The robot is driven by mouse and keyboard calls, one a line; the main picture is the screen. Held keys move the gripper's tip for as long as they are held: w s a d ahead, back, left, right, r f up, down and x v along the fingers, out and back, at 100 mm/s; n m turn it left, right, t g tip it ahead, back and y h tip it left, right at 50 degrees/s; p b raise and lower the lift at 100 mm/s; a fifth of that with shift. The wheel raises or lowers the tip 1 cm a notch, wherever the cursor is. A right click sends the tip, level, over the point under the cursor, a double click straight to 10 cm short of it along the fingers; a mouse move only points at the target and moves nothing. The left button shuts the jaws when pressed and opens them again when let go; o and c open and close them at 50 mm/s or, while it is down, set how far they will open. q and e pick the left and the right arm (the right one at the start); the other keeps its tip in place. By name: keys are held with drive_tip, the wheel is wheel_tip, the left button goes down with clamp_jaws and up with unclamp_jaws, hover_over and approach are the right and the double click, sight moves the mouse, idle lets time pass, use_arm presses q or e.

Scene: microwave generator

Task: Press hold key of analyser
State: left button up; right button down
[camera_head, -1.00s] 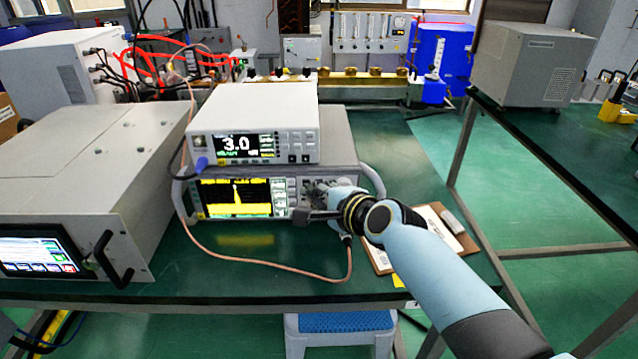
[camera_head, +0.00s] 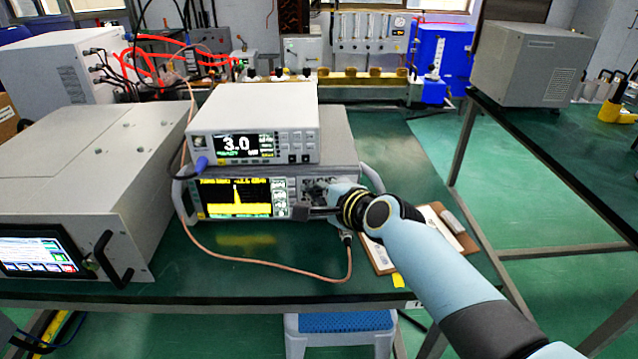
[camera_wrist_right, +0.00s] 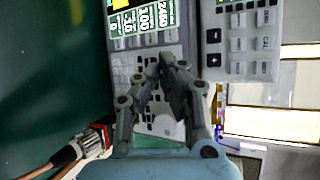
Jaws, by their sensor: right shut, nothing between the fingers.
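The analyser (camera_head: 235,197) is the lower of two stacked instruments in the head view, with a yellow trace on its dark screen. Its grey key panel (camera_wrist_right: 150,60) shows in the wrist view, partly covered by my fingers. My right gripper (camera_head: 301,212) is shut and empty, its tips in front of the keys just right of the screen. In the wrist view, the closed fingertips (camera_wrist_right: 168,60) lie over the key panel near the screen's edge. I cannot tell whether they touch a key. The hold key's label is not readable. My left gripper is out of view.
A white meter (camera_head: 255,120) reading 3.0 sits on top of the analyser. A copper-coloured cable (camera_head: 270,264) loops across the bench in front. A large grey cabinet (camera_head: 90,190) stands at left. A clipboard (camera_head: 425,245) lies beneath my right arm.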

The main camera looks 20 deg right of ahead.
drive_tip(key=shift+w+d, duration=0.1)
drive_tip(key=shift+w, duration=0.25)
idle(0.5)
drive_tip(key=shift+s, duration=0.1)
drive_tip(key=shift+s+a+p, duration=0.25)
drive_tip(key=shift+s+p, duration=0.1)
drive_tip(key=shift+s, duration=0.3)
drive_tip(key=s, duration=0.2)
drive_tip(key=s+a+p, duration=0.1)
drive_tip(key=s, duration=0.1)
drive_tip(key=shift+s+a, duration=0.2)
drive_tip(key=shift+s, duration=0.2)
drive_tip(key=shift+s, duration=0.1)
idle(0.5)
